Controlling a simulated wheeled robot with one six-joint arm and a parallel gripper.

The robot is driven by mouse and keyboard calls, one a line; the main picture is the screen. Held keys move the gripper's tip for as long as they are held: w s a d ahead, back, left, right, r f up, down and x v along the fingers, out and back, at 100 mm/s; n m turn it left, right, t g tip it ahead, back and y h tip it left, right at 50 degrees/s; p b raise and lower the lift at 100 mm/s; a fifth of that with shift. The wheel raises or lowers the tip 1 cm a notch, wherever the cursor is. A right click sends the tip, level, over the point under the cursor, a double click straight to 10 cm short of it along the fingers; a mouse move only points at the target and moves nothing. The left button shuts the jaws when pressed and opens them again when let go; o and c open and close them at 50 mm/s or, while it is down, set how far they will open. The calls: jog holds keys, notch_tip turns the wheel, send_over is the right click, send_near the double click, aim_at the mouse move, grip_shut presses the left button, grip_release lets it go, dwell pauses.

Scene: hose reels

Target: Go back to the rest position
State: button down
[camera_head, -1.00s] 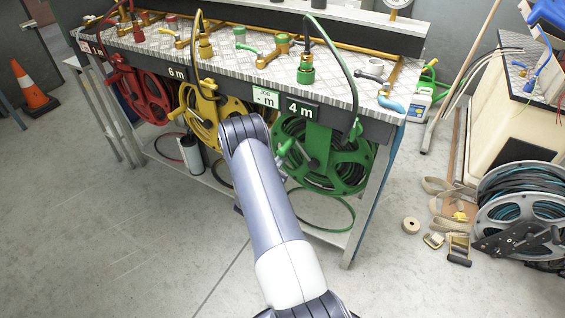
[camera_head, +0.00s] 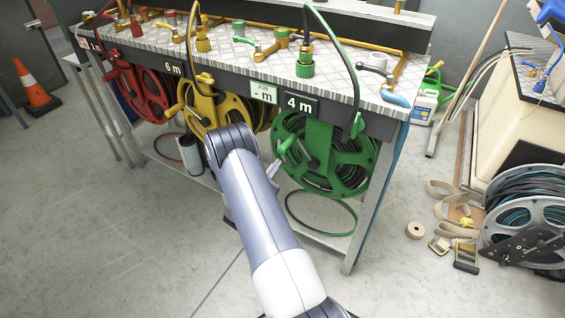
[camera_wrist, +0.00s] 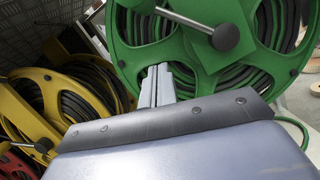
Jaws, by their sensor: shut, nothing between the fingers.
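My gripper (camera_wrist: 155,86) shows in the wrist view as two grey fingers close together, with nothing between them. It points toward the green hose reel (camera_wrist: 205,55), and I cannot tell the exact gap. In the head view my gripper (camera_head: 273,169) is partly hidden behind my arm, just left of the green reel (camera_head: 335,158) and below its green crank handle (camera_head: 286,146). The green reel hangs under the front of the bench with dark hose wound on it. The yellow reel (camera_head: 203,108) and red reel (camera_head: 143,92) hang to its left.
The metal-topped bench (camera_head: 225,52) carries valves, hoses and length labels. A hose loop (camera_head: 345,233) lies on its lower shelf. At right a silver cable reel (camera_head: 525,215), straps and a tape roll (camera_head: 415,230) lie on the floor. An orange cone (camera_head: 37,90) stands at far left. The front-left floor is clear.

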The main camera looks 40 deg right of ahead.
jog(key=v, duration=0.8)
jog(key=shift+r, duration=0.15)
jog(key=shift+w, duration=0.1)
